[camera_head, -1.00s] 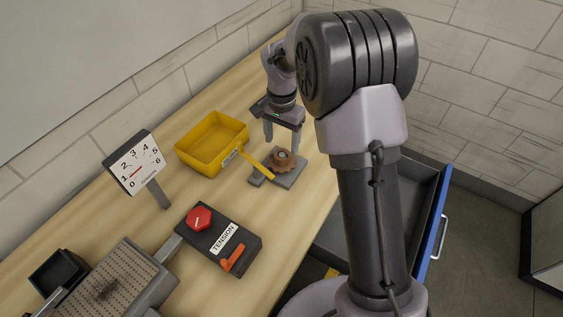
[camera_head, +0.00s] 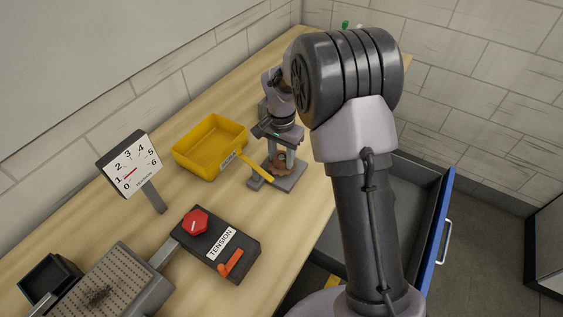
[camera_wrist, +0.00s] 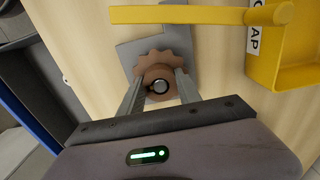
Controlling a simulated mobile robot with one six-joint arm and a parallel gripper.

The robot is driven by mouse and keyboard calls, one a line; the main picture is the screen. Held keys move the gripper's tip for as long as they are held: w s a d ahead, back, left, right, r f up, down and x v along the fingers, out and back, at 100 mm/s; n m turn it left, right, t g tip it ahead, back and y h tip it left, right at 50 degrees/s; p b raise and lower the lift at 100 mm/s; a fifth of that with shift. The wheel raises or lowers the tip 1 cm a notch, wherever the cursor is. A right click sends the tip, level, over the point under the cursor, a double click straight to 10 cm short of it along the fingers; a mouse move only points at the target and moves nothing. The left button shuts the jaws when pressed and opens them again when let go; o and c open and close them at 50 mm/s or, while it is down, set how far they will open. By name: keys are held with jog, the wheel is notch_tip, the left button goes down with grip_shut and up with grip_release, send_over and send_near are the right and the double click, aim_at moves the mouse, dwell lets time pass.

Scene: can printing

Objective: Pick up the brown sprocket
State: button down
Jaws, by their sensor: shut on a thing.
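The brown sprocket (camera_head: 281,167) sits on a grey plate (camera_head: 291,182) on the wooden bench. In the wrist view the toothed brown sprocket (camera_wrist: 150,66) has a pale round peg end at its centre, and the grey plate (camera_wrist: 128,52) shows beneath it. My gripper (camera_head: 280,162) is lowered over the plate. In the wrist view my gripper (camera_wrist: 160,80) has a finger on each side of the sprocket's hub, shut on it. The sprocket's near side is partly hidden by the fingers.
A yellow lever (camera_head: 256,167) passes close beside the gripper, next to a yellow bin (camera_head: 184,152). A tension box (camera_head: 208,250) with red knob and orange lever, and a dial gauge (camera_head: 113,166), stand nearer. An open drawer (camera_head: 437,235) is at right.

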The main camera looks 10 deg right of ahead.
notch_tip(320, 180, up, 14)
jog(key=p, duration=0.7)
jog(key=shift+w, duration=0.1)
